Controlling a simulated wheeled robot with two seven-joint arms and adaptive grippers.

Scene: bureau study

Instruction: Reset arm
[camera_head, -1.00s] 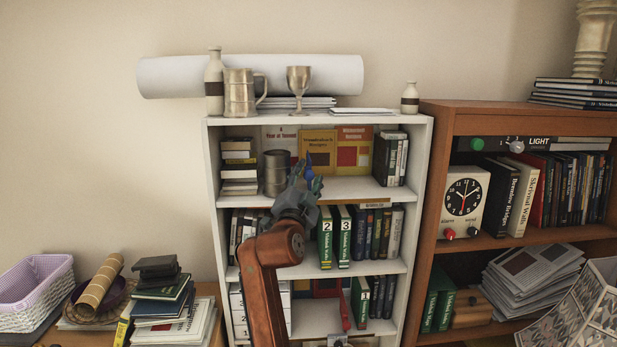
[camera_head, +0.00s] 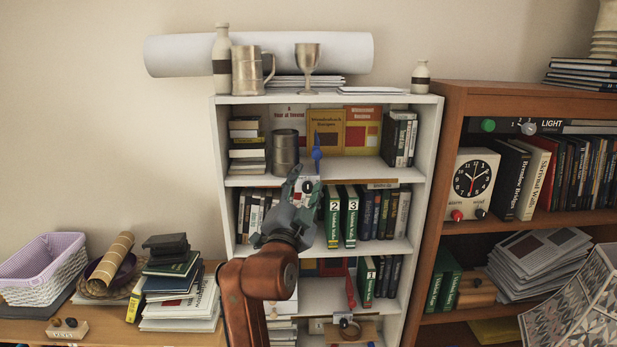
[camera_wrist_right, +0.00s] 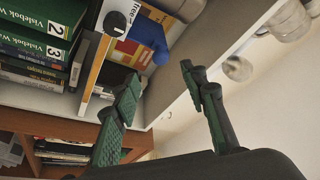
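My right arm comes up from the bottom of the head view. Its dark green gripper (camera_head: 299,182) is in front of the white bookcase (camera_head: 437,130), around the height of the second shelf board. In the right wrist view the two fingers of my right gripper (camera_wrist_right: 159,74) are apart, with nothing held between them. A small blue figure (camera_head: 316,150) shows just above the fingertips, and it also shows in the wrist view (camera_wrist_right: 150,36) beyond them, apart from them. My left gripper is in neither view.
Green numbered books (camera_head: 350,216) stand right of the gripper. A metal tankard (camera_head: 285,151) is on the upper shelf. A bottle (camera_head: 222,60), a mug (camera_head: 247,70) and a goblet (camera_head: 307,68) stand on top. A brown bookcase (camera_head: 453,130) is at right. Open wall lies at left.

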